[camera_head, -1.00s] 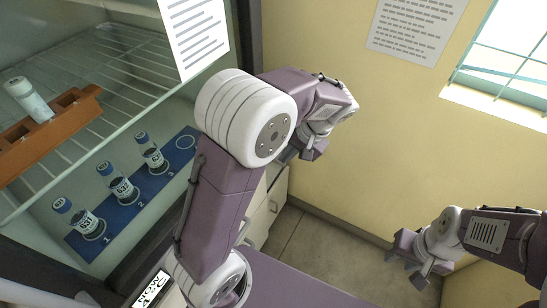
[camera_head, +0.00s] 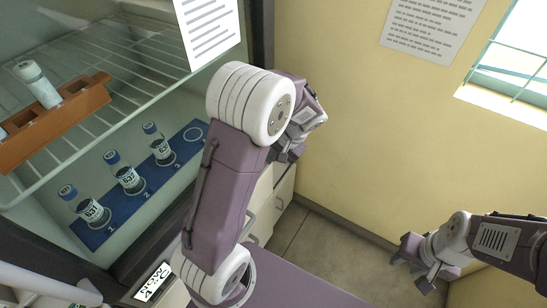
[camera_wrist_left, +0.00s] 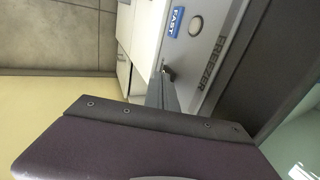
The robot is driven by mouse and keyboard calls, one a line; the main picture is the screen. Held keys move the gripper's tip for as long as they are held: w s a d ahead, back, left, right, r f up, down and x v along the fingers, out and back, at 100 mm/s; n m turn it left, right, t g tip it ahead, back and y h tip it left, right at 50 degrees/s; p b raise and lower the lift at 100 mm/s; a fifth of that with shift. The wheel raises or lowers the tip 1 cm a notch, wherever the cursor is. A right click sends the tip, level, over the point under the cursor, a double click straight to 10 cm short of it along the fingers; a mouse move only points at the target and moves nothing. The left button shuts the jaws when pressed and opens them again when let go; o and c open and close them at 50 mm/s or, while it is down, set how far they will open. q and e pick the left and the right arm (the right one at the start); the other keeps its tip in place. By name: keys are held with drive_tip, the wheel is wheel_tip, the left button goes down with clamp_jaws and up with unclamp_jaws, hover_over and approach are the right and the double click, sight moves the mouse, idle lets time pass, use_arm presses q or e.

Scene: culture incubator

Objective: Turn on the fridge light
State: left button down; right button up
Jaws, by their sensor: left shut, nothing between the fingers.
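The fridge (camera_head: 262,60) stands at the left in the head view, with wire shelves and blue-capped bottles inside. No fridge light switch is identifiable there. In the left wrist view, a grey panel marked FREEZER (camera_wrist_left: 208,58) carries a round pale button (camera_wrist_left: 195,26) beside a blue FAST label (camera_wrist_left: 175,21). My left gripper (camera_head: 287,153) is beyond the large white arm joint, right of the fridge's edge. Its dark fingers (camera_wrist_left: 167,73) are shut and empty, apart from the button in the picture. My right gripper (camera_head: 418,277) hangs low at the right, touching nothing visible; its opening is unclear.
A brown rack (camera_head: 55,125) sits on the upper shelf, and a blue numbered mat (camera_head: 135,205) lies below it. A small display (camera_head: 152,283) is at the bottom left. White drawers (camera_head: 283,188) stand behind my left arm. The floor (camera_head: 325,240) to their right is clear.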

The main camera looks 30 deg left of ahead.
use_arm(q)
drive_tip(key=shift+a+r, duration=0.1)
drive_tip(key=shift+a, duration=0.25)
drive_tip(key=shift+r+p, duration=0.85)
